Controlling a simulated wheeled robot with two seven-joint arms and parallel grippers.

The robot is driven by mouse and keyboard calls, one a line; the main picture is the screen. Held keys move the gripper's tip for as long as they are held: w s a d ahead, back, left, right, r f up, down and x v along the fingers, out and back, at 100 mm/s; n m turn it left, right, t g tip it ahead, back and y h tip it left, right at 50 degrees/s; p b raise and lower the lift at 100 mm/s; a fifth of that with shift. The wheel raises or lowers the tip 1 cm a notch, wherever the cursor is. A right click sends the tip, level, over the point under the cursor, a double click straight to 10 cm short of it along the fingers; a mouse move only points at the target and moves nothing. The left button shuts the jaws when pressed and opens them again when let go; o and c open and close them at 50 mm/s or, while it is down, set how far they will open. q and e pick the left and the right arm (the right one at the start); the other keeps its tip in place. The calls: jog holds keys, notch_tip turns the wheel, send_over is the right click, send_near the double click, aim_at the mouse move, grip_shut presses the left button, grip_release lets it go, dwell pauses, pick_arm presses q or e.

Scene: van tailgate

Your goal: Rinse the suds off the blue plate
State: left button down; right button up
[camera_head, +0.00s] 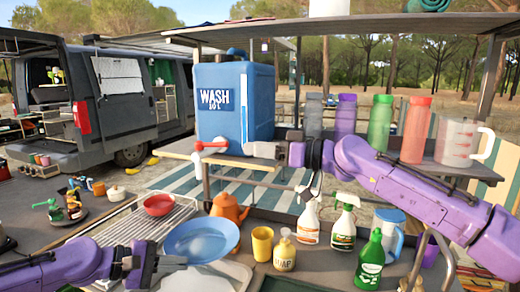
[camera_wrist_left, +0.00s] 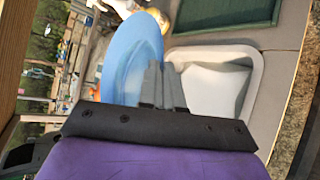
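The blue plate (camera_head: 192,236) is tilted above the white basin (camera_head: 232,274). A paler patch shows at its middle; I cannot tell whether it is suds. My left gripper (camera_head: 172,264) is shut on the plate's near rim, and the left wrist view shows its fingers (camera_wrist_left: 162,84) against the plate (camera_wrist_left: 122,62). The blue water container (camera_head: 222,118), labelled WASH, stands on a shelf with a red-handled tap (camera_head: 198,148) at its front. No stream of water is visible. My right gripper (camera_head: 262,150) is just right of the tap, seemingly apart from it; its finger opening is unclear.
A wire rack (camera_head: 140,226) with a red bowl (camera_head: 159,205) is left of the plate. Tall bottles (camera_head: 380,122) line the shelf behind my right arm.

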pick_arm(q)
jog(key=s+d+p, duration=0.1)
jog(key=s+p, duration=0.7)
jog(key=shift+d, duration=0.35)
jog(key=shift+w, duration=0.15)
jog(key=shift+r, duration=0.1)
dwell(0.9)
jog(key=s+d+r+p, duration=0.1)
jog(key=s+r+p, duration=0.3)
jog(key=p, duration=0.4)
jog(key=shift+s, duration=0.55)
